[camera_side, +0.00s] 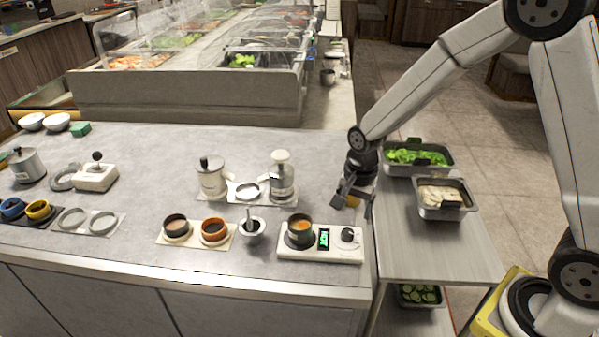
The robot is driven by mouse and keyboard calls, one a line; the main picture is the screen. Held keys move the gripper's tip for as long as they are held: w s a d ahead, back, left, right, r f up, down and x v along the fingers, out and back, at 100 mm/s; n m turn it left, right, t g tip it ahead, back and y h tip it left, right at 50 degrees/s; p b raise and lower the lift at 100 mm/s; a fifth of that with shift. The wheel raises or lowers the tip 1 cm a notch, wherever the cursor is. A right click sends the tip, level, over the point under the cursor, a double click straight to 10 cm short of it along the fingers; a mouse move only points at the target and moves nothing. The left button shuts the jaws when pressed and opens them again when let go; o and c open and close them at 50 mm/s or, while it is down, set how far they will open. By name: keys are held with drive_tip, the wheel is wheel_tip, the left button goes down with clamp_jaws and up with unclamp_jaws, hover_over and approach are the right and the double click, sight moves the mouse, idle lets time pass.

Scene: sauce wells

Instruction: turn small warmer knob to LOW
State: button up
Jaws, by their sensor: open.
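The small warmer (340,254) is a white flat unit near the counter's front right edge. A dark pot with orange sauce (299,229) sits on its left part. A small green-lit display (323,239) is in its middle; its text is too small to read surely. The dark knob (348,234) is on its right part; its pointer setting cannot be made out. My gripper (353,204) is open and empty, pointing down behind and above the knob, apart from it.
A small metal cup with a utensil (251,230) stands left of the warmer. Two sauce wells (196,234) and pump jars (212,179) stand farther left and behind. A steel side table (440,245) with food pans (443,212) is at the right. The counter behind the warmer is clear.

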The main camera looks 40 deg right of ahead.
sight(348, 230)
drive_tip(key=shift+w+f, duration=0.15)
drive_tip(key=shift+f, duration=3.6)
drive_tip(key=shift+c, duration=0.2)
clamp_jaws()
